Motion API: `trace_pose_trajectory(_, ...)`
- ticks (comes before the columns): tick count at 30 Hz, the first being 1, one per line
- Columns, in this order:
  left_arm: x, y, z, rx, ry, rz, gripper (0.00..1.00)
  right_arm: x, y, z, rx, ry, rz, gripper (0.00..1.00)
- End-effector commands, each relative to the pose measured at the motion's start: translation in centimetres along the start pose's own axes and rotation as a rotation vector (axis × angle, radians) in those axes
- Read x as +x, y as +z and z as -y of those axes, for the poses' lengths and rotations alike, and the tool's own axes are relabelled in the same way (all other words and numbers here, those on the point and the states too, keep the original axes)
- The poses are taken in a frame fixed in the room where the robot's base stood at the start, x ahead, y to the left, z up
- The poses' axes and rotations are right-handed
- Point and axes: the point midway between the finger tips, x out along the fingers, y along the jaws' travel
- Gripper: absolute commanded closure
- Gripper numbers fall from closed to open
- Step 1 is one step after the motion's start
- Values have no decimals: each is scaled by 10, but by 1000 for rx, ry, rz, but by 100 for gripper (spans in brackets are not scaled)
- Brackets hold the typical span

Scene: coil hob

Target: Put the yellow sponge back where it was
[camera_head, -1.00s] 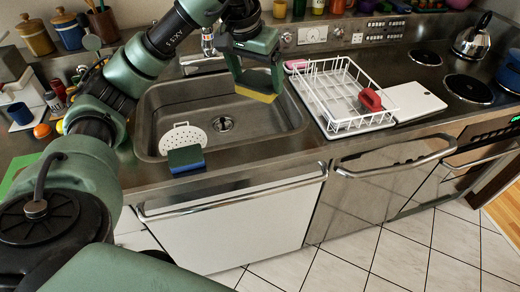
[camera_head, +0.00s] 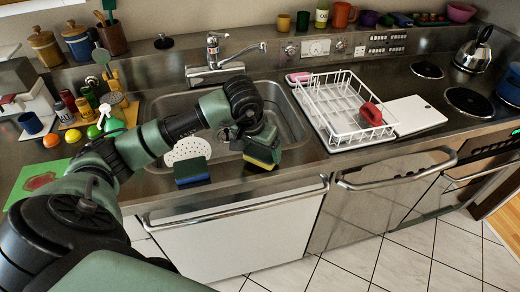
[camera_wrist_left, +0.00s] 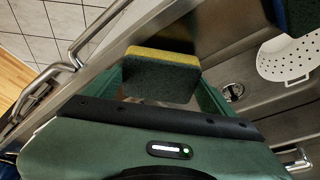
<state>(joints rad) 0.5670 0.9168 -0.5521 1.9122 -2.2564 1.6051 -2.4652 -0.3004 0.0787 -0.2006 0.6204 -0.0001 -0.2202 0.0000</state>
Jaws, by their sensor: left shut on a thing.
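The yellow sponge (camera_head: 259,162) has a dark green scouring side. My left gripper (camera_head: 264,150) is shut on it and holds it near the front edge of the sink, right of the blue sponge, in the head view. Whether it touches the rim I cannot tell. In the left wrist view the yellow sponge (camera_wrist_left: 162,76) sits between the fingers, with its dark side towards the camera and its yellow layer along the far edge. My right gripper is not in view.
A blue sponge (camera_head: 191,171) with a dark green side stands at the sink's front edge. A white dish rack (camera_head: 340,135) with a red item stands to the right. The tap (camera_head: 215,60) stands behind the sink.

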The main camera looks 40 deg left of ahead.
Motion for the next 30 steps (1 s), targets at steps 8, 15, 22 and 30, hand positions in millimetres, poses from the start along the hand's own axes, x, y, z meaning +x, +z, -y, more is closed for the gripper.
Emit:
trace_pose_trajectory(8, 9, 3, 0, 0, 0, -2, 48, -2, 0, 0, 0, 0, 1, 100)
trace_pose_trajectory(15, 14, 4, 0, 0, -1, -2, 48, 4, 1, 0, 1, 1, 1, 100)
trace_pose_trajectory(22, 16, 5, 0, 0, 0, -2, 4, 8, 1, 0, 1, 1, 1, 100)
trace_pose_trajectory(30, 15, 5, 0, 0, 0, -1, 0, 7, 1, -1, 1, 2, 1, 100)
